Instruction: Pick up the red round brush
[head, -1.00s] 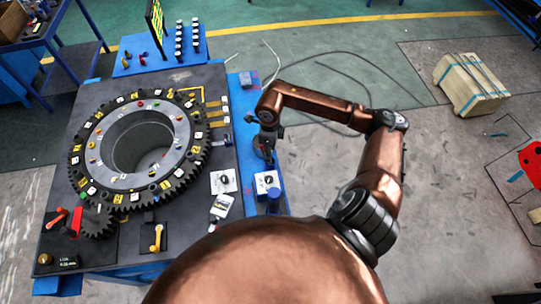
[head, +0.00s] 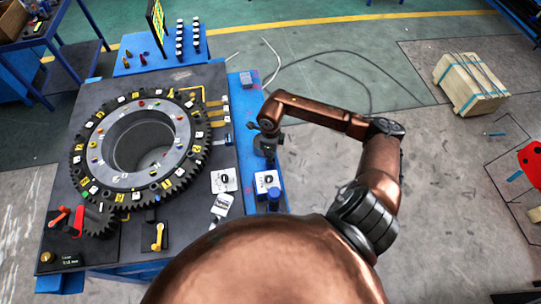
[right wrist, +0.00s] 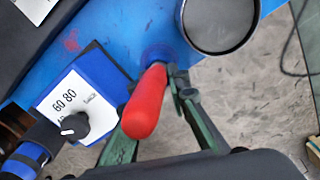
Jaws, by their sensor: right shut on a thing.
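The red round brush shows in the right wrist view as a smooth, rounded red handle (right wrist: 146,103) pointing toward the camera. Its far end, by the blue bench edge, is hard to make out. My right gripper (right wrist: 160,82) is shut on it, with green fingers on both sides of the handle. In the head view my right gripper (head: 269,152) is over the narrow blue strip at the bench's right side. There the brush is hidden by the gripper and wrist. My left gripper is not in view.
A grey round container (right wrist: 220,22) stands close beside the brush. A dial block marked 60 80 (right wrist: 72,105) is left of it. A blue-capped jar (head: 273,196) and a large gear ring (head: 88,190) are on the bench.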

